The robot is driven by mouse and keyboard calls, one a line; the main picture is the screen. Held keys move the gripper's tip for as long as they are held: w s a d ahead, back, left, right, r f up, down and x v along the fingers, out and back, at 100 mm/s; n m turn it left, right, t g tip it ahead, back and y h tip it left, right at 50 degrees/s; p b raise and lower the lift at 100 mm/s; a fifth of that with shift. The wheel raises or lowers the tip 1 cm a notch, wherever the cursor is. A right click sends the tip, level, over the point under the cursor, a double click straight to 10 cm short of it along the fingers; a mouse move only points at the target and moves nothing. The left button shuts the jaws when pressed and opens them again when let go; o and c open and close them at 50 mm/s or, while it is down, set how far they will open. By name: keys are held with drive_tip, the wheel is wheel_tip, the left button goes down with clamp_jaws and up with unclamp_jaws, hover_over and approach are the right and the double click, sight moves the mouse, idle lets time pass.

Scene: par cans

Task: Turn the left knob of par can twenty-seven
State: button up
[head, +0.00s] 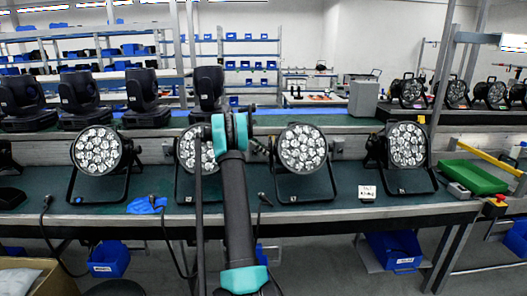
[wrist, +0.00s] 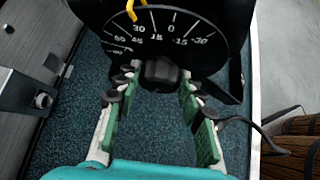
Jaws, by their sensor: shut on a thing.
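In the wrist view a black knob (wrist: 160,72) sits at the lower edge of a black disc-shaped dial (wrist: 175,38) with white angle marks. My gripper (wrist: 160,80) has its green-padded fingers on either side of the knob and is shut on it. The fingertips partly hide the knob's sides. In the head view my arm reaches up to the left side of a round par can (head: 303,148), right of the middle of the row. My gripper is small and mostly hidden there. I cannot read a number on any par can.
Other par cans stand on the bench (head: 330,213): one far left (head: 97,150), one partly behind my arm (head: 186,148), one at the right (head: 407,145). A cable (wrist: 255,130) loops right of the fingers. A white card (head: 367,192) and green tray (head: 470,177) lie right.

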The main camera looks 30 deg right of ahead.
drive_tip(key=shift+n+g, duration=0.3)
idle(0.5)
drive_tip(key=o, duration=1.2)
drive_tip(key=shift+c, duration=0.2)
drive_tip(key=shift+w, duration=0.1)
drive_tip(key=v, duration=1.2)
drive_tip(key=shift+d, duration=0.15)
